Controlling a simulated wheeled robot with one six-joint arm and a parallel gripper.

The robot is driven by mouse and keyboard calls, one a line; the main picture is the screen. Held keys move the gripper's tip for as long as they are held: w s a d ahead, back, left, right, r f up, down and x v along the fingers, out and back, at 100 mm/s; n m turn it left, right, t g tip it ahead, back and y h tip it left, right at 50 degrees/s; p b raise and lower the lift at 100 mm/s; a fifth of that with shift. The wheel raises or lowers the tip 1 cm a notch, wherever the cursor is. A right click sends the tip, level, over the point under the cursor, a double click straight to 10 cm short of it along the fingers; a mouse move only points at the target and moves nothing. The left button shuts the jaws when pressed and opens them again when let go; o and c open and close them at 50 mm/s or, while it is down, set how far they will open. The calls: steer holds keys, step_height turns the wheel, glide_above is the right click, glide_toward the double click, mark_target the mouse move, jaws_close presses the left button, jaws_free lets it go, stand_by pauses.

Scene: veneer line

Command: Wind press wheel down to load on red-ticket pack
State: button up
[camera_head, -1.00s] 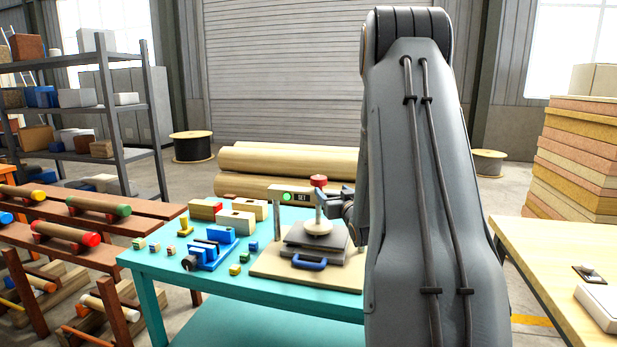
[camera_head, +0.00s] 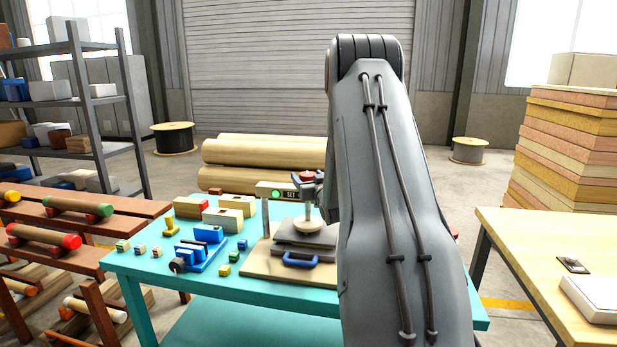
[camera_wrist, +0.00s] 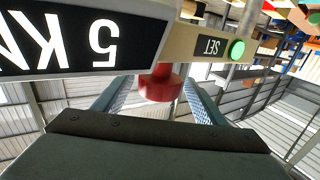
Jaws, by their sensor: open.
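The press stands on a beige board (camera_head: 259,266) on the teal table. It has a beige crossbeam, a cream round pad (camera_head: 309,226), grey plates (camera_head: 300,241) and a blue handle (camera_head: 300,260). Its red wheel (camera_head: 307,176) is on top and also shows in the wrist view (camera_wrist: 160,86). My gripper (camera_head: 312,181) is at the wheel, open, with one finger on each side of it in the wrist view (camera_wrist: 161,96). Contact cannot be told. A block with a red face (camera_head: 190,206) lies behind; I see no readable ticket.
A "SET" panel with a green lamp (camera_wrist: 236,50) and a "5 KN" sign (camera_wrist: 90,38) sit close to my gripper. A blue fixture (camera_head: 205,246) and small blocks stand left on the teal table (camera_head: 250,300). A wooden bench (camera_head: 530,240) is at right.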

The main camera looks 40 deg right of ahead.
steer(key=c, duration=1)
steer(key=shift+w+a+f+m+g+h+b, duration=0.15)
steer(key=shift+m+g+h+b, duration=0.25)
steer(key=shift+h+b, duration=0.45)
steer(key=shift+c, duration=0.2)
steer(key=shift+m+g+h+b, duration=0.3)
steer(key=shift+m+h+b, duration=0.3)
steer(key=shift+b, duration=0.3)
steer(key=o, duration=1)
steer(key=shift+o, duration=0.2)
